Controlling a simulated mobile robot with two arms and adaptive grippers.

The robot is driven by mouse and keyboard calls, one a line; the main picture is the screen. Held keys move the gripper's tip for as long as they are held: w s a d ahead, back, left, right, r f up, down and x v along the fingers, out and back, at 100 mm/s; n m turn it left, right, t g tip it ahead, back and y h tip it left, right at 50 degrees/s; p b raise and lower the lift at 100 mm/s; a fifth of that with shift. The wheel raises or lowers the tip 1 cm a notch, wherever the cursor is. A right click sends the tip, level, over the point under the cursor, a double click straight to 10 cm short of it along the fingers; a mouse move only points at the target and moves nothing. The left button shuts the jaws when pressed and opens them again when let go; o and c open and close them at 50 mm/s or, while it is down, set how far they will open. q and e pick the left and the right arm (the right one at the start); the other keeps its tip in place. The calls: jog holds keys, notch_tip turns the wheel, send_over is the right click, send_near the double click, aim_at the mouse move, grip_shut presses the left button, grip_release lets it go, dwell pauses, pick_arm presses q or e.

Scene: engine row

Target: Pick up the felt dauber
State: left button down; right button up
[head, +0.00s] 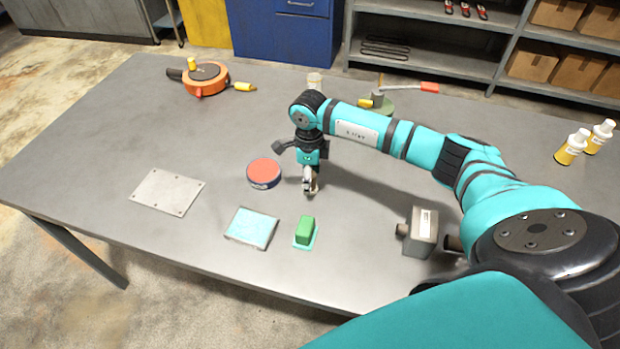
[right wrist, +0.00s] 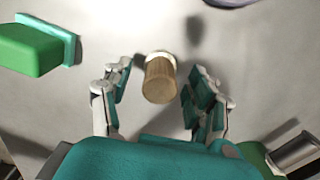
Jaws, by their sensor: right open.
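The felt dauber (right wrist: 160,80) is a short wooden cylinder with a pale end, seen in the right wrist view between my fingers. In the head view only a small brownish part of it (head: 315,186) shows, mostly hidden by the gripper. My right gripper (head: 308,184) points down at the table just right of the red-topped round tin (head: 263,173). In the right wrist view my right gripper (right wrist: 156,84) is open, with one finger on each side of the dauber and a visible gap at both sides. My left gripper is not in view.
A green block on a teal base (head: 304,231) and a pale blue pad (head: 250,228) lie near the front edge. A grey metal box (head: 420,232) stands right, a flat plate (head: 168,191) left. An orange tool (head: 205,79) lies at back left. Bare table lies between them.

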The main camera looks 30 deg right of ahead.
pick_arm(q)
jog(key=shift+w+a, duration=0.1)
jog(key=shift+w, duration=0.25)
pick_arm(e)
jog(key=shift+f, duration=0.2)
